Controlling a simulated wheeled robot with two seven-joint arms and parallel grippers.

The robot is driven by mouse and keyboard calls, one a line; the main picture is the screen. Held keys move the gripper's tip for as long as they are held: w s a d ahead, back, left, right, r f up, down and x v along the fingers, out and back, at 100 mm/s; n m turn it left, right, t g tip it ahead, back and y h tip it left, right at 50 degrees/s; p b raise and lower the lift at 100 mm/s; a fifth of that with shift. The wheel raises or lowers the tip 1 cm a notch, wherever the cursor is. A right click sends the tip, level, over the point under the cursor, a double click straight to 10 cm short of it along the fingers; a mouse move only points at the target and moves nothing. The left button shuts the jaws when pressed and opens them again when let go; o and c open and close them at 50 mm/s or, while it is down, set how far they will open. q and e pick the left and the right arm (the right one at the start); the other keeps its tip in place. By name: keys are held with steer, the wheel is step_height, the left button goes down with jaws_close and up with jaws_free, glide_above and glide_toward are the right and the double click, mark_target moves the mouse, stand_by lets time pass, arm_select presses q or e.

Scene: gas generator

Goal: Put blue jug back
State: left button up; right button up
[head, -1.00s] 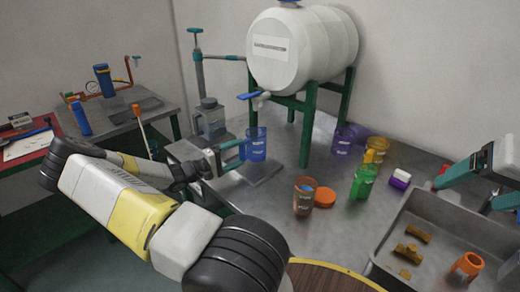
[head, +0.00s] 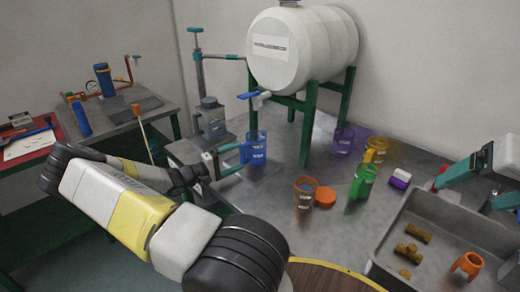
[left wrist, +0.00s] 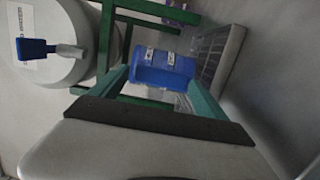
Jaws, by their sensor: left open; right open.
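The blue jug (head: 257,150) stands upright by the grey scale-like plate, below and in front of the white tank's tap. My left gripper (head: 236,158) is open, with its teal fingers at the jug's left side. In the left wrist view the blue jug (left wrist: 168,68) lies between the tips of my left gripper (left wrist: 162,88); contact with the fingers cannot be told. My right gripper (head: 466,193) is open and empty at the right edge, over the metal tray.
The white tank (head: 300,45) stands on green legs at the back. An orange jug (head: 304,195), a green jug (head: 362,183), a purple jug (head: 342,141) and a yellow jug (head: 377,150) stand on the table. The metal tray (head: 388,235) holds brown pieces.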

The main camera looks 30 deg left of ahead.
arm_select(q)
steer(key=v, duration=1.1)
steer(key=w+d+r+m+g, duration=0.1)
steer(key=d+r+m+g, duration=0.25)
steer(key=d, duration=0.45)
steer(key=w+d+r+m+g+h, duration=0.1)
steer(key=d+r+m+g, duration=0.1)
steer(key=d+g, duration=0.45)
steer(key=w+d+r+m+g, duration=0.2)
steer(key=d+r+m+g, duration=0.1)
steer(key=d, duration=0.6)
steer(key=s+d+r+m+t+y, duration=0.1)
steer(key=s+d+r+m+y, duration=0.1)
steer(key=s+d+r, duration=0.5)
steer(key=s+d+r+m+t+y, duration=0.1)
steer(key=s+d+r+m+y, duration=0.2)
steer(key=s+d+r, duration=0.4)
step_height(320, 180, up, 6)
steer(key=shift+s+d+f+t+y, duration=0.15)
steer(key=shift+s+d+t+y, duration=0.3)
steer(key=shift+y, duration=0.25)
